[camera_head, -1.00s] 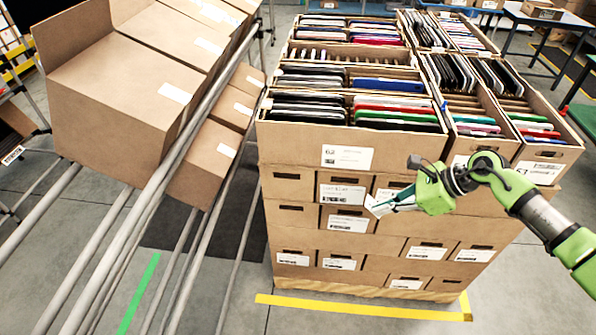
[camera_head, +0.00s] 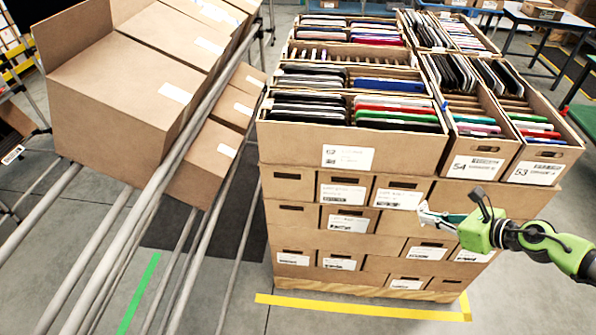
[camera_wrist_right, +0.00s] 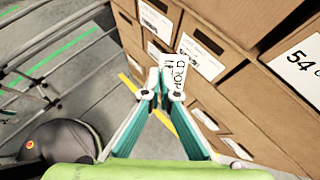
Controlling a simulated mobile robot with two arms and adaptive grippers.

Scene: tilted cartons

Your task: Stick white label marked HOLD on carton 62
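Carton 62 (camera_head: 288,139) is the open top carton at the front left of the stack, full of thin upright items. Its front bears a white printed label (camera_head: 347,156). My right gripper (camera_head: 432,216) is in front of the stack, below and to the right of carton 62, apart from it. In the right wrist view, my right gripper (camera_wrist_right: 158,92) is shut on a white label (camera_wrist_right: 174,76) with black lettering that appears to read HOLD, seen turned. The label also shows small and pale in the head view (camera_head: 424,211). My left gripper is out of view.
Cartons 54 (camera_head: 460,145) and 53 (camera_head: 552,154) stand to the right of carton 62. Labelled closed cartons (camera_head: 290,215) lie beneath. A tilted rack of metal rails (camera_head: 160,190) with plain cartons (camera_head: 105,100) stands at left. The floor at lower right is clear.

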